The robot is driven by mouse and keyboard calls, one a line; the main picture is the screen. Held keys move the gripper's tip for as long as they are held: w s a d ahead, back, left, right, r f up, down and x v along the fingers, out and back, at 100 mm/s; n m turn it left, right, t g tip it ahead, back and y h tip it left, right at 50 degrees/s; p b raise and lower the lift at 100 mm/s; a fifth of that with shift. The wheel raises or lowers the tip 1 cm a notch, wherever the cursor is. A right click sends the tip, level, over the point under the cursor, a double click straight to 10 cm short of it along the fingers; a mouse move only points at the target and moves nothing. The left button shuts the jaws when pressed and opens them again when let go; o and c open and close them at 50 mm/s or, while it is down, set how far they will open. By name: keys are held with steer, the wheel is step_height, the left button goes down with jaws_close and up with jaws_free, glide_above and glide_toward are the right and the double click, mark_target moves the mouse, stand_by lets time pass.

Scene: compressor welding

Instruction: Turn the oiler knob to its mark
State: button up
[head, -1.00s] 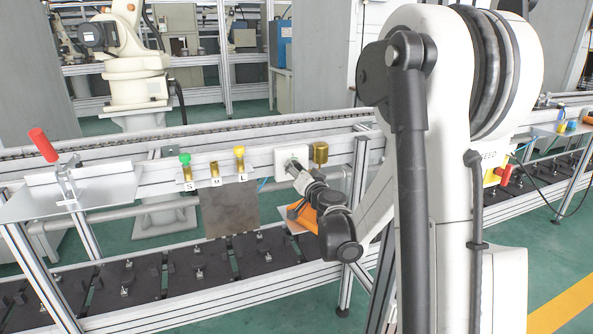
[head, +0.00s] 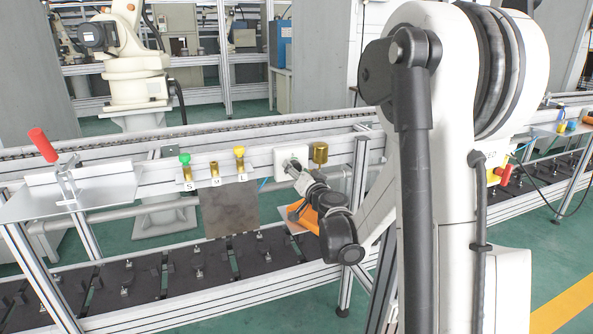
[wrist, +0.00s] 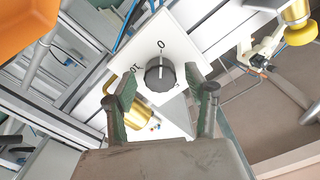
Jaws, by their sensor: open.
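The oiler knob (wrist: 160,74) is a dark ribbed dial with a pale pointer line, on a white plate (wrist: 185,45) with printed marks. In the wrist view the pointer line points up, toward the "O" mark, and another mark is printed to the left. My gripper (wrist: 163,90) is open, with one finger on each side of the knob's lower part; I cannot tell whether either finger touches it. In the head view the white plate (head: 282,155) is on the conveyor rail, and my gripper (head: 297,168) is in front of it, hiding most of the knob.
A brass cup (head: 320,153) is just right of the plate. Green (head: 185,159) and yellow (head: 239,152) knobbed fittings stand to its left above a grey metal panel (head: 232,207). A red-handled clamp (head: 43,145) sits on the far left shelf.

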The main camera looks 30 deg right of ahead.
steer(key=s+a, duration=0.1)
steer(key=s, duration=1)
steer(key=shift+s+a, duration=0.15)
steer(key=shift+a, duration=0.1)
steer(key=s+a+r+n+g+y, duration=0.1)
steer(key=s+a+n+g+y, duration=0.15)
steer(key=a, duration=0.65)
steer(key=s+a+r+n+g+y, duration=0.15)
steer(key=s+a+n+y, duration=0.25)
steer(key=a, duration=0.5)
steer(key=s+a+f+n+g+h, duration=0.1)
steer(key=s+f+g+h, duration=0.15)
steer(key=s, duration=0.65)
steer(key=s+a+f+n+g+h, duration=0.15)
steer(key=s+g, duration=0.25)
steer(key=s, duration=0.6)
step_height(320, 180, up, 15)
steer(key=m+p, duration=0.1)
steer(key=p, duration=1.5)
steer(key=shift+d+r, duration=0.15)
steer(key=shift+d, duration=0.15)
